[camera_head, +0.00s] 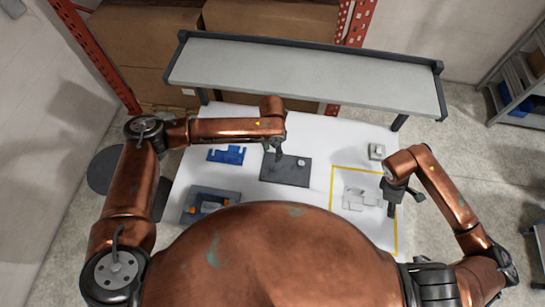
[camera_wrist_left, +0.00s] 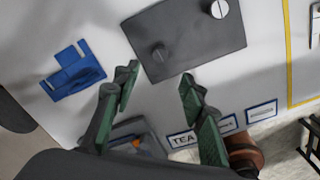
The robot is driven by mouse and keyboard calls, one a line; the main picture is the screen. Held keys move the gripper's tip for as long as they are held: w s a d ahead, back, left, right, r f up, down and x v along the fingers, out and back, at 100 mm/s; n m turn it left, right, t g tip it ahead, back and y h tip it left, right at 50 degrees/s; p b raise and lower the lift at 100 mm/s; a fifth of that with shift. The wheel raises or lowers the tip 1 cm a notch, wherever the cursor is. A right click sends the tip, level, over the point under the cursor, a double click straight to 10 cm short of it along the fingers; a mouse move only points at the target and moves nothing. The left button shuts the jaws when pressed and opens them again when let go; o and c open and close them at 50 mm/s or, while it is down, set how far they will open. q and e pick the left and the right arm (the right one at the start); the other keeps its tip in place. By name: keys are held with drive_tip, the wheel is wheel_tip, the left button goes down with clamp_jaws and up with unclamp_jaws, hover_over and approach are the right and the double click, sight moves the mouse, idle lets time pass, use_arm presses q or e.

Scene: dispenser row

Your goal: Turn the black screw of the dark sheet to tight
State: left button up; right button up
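The dark sheet (camera_head: 289,176) lies flat on the white table, near its middle. In the left wrist view the sheet (camera_wrist_left: 196,42) fills the top centre. The black screw (camera_wrist_left: 159,53) stands up from it near its left edge. A pale slotted screw (camera_wrist_left: 218,9) sits near its top right corner. My left gripper (camera_head: 277,153) is over the sheet's left part in the head view and hides the black screw there. Its green fingers (camera_wrist_left: 158,84) are apart and empty, with the screw beyond their tips. My right gripper (camera_head: 404,203) is apart from the sheet, over the right side, with its fingers spread.
A blue part (camera_head: 227,155) lies left of the sheet. A grey tray (camera_head: 225,198) with blue and orange pieces stands at the front left. A yellow outline (camera_head: 332,190) holds pale shapes at right. A grey shelf (camera_head: 300,75) spans the table's back. Labels lie near the wrist view's bottom.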

sight(271, 166)
use_arm(q)
drive_tip(key=shift+r, duration=0.65)
wheel_tip(271, 166, down, 13)
drive_tip(key=n, duration=3.1)
drive_tip(key=shift+s+a+n, duration=0.1)
drive_tip(key=shift+n, duration=0.3)
